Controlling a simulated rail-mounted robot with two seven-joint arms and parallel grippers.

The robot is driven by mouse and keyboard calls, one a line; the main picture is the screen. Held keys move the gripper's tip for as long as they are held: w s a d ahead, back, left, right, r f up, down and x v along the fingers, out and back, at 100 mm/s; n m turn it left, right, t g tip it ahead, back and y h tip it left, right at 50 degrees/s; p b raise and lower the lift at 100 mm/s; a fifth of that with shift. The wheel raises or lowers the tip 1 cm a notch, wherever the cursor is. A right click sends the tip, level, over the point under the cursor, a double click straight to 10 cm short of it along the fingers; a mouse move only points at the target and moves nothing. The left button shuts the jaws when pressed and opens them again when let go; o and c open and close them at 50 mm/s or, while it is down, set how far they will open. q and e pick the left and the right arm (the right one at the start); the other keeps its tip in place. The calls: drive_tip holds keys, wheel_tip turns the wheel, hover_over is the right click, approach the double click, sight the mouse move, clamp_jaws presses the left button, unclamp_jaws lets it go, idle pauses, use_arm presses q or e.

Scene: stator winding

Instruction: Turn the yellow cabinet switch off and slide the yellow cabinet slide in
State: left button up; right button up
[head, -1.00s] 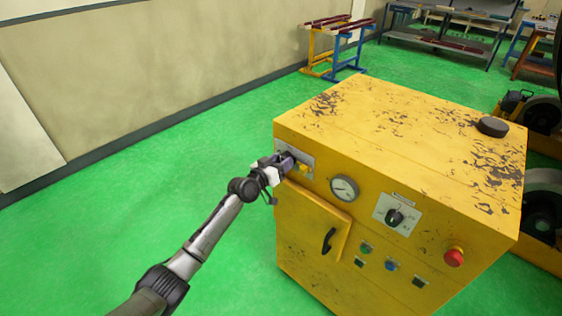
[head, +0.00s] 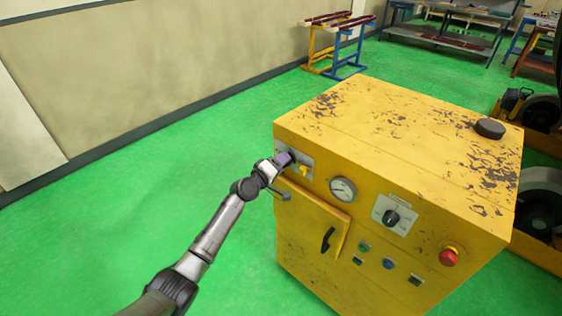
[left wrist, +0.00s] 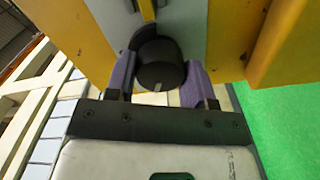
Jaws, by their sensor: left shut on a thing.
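The yellow cabinet (head: 400,140) stands right of centre in the head view. My left gripper (head: 284,160) is at a grey plate at the upper left of its front. In the left wrist view, the purple fingers of this gripper (left wrist: 158,80) are shut on a round black knob (left wrist: 160,64), one on each side. The knob has a pale mark on its rim. A small yellow part (head: 304,171) sticks out beside the gripper; I cannot tell whether it is the slide. My right gripper is not in view.
The cabinet front carries a gauge (head: 343,189), a black rotary knob (head: 391,217), a red button (head: 448,256), several small buttons and a door with a black handle (head: 328,239). A black puck (head: 490,128) lies on top. Green floor (head: 150,190) to the left is clear.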

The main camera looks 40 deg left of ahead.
use_arm(q)
drive_tip(key=shift+n+p, duration=0.6)
drive_tip(key=shift+n, duration=1.6)
drive_tip(key=o, duration=0.9)
drive_tip(key=shift+s, duration=0.1)
drive_tip(key=shift+s+a+p, duration=0.2)
drive_tip(key=shift+s+p, duration=0.55)
drive_tip(key=shift+s, duration=2.7)
drive_tip(key=shift+s+a+p, duration=0.2)
drive_tip(key=shift+s+p, duration=0.5)
drive_tip(key=shift+s, duration=2.7)
